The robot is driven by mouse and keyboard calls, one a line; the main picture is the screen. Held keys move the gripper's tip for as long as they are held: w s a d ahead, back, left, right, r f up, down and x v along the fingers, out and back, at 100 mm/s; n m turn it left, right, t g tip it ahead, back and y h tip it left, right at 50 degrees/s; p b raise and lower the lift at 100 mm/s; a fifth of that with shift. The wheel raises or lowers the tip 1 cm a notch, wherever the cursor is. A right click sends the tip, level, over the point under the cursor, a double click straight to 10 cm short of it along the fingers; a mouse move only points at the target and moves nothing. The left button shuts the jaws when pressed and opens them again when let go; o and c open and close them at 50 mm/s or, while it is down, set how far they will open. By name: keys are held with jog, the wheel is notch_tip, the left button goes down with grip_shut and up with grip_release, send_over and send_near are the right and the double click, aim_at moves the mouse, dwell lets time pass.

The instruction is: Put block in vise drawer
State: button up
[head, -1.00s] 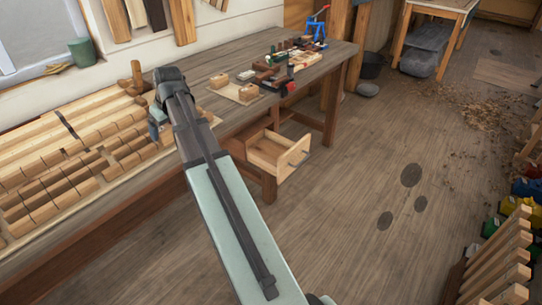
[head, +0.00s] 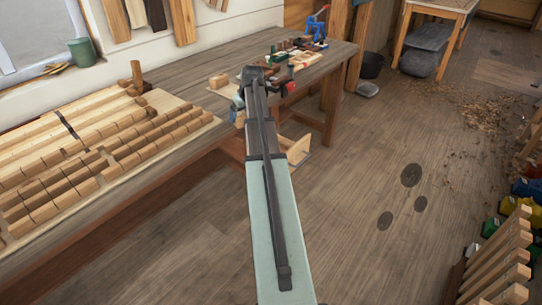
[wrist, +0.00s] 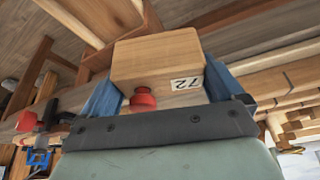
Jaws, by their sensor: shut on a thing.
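My gripper (wrist: 160,82) is shut on a light wooden block (wrist: 157,60) with a "72" label, held between its blue fingers in the wrist view. A red round knob shows against the block's lower edge. In the head view, my gripper (head: 237,110) is at the bench's front edge, left of the drawer; my arm hides most of it and I cannot make out the held block there. The open wooden drawer (head: 298,149) sticks out under the bench, largely hidden behind my arm. Its inside is mostly covered.
The bench (head: 190,65) has another wooden block (head: 218,81) on a small board. Tools and a blue device with a red handle (head: 314,28) stand at its far end. Rows of wooden pieces (head: 90,160) lie at left.

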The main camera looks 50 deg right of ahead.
jog(key=d+f+m, duration=0.1)
jog(key=d+f, duration=1.6)
jog(key=shift+h, duration=0.3)
jog(key=shift+s+a+f, duration=0.1)
jog(key=shift+a+f, duration=0.05)
jog(key=shift+f, duration=2.35)
jog(key=shift+s+a+f, duration=0.1)
jog(key=shift+f, duration=2.35)
jog(key=o, duration=0.8)
jog(key=shift+f, duration=0.1)
jog(key=shift+c, duration=0.2)
jog(key=shift+v, duration=2.15)
